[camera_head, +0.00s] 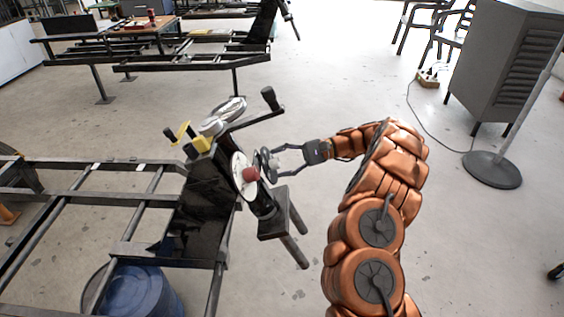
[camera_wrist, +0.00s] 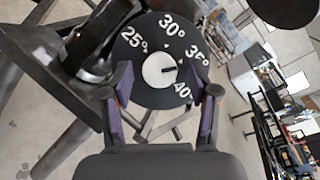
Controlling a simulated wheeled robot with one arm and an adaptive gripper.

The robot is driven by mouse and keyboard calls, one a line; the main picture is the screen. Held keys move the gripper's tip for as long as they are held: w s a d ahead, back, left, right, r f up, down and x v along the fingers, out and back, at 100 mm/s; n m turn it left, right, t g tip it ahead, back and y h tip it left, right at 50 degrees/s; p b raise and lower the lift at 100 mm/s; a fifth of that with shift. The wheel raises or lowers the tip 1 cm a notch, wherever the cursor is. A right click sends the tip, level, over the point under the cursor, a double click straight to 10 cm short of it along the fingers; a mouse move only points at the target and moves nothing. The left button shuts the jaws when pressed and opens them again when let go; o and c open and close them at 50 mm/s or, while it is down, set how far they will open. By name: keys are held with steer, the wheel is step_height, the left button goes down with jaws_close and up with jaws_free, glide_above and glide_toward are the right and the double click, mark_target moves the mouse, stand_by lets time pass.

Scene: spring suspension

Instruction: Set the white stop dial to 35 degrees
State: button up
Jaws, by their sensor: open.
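The white stop dial (camera_wrist: 158,71) is a round white knob in the middle of a black disc (camera_wrist: 150,95) marked 25°, 30°, 35° and 40°. Its dark line points right, seemingly between the 35° and 40° marks. My gripper (camera_wrist: 168,80) is open, with one finger on each side of the dial in the wrist view and no clear contact. In the head view my gripper (camera_head: 280,161) reaches in from the right to the black disc (camera_head: 264,161), which stands on the side of the dark machine. The fingertips hide part of the dial there.
A white-faced disc with a red knob (camera_head: 250,174) is just left of the dial. A black-handled crank (camera_head: 270,98) rises above, and a dark block (camera_head: 273,225) sticks out below. A blue barrel (camera_head: 140,292) stands at lower left. The floor to the right is mostly clear.

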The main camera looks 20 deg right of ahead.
step_height(320, 180, up, 10)
stand_by(0.6)
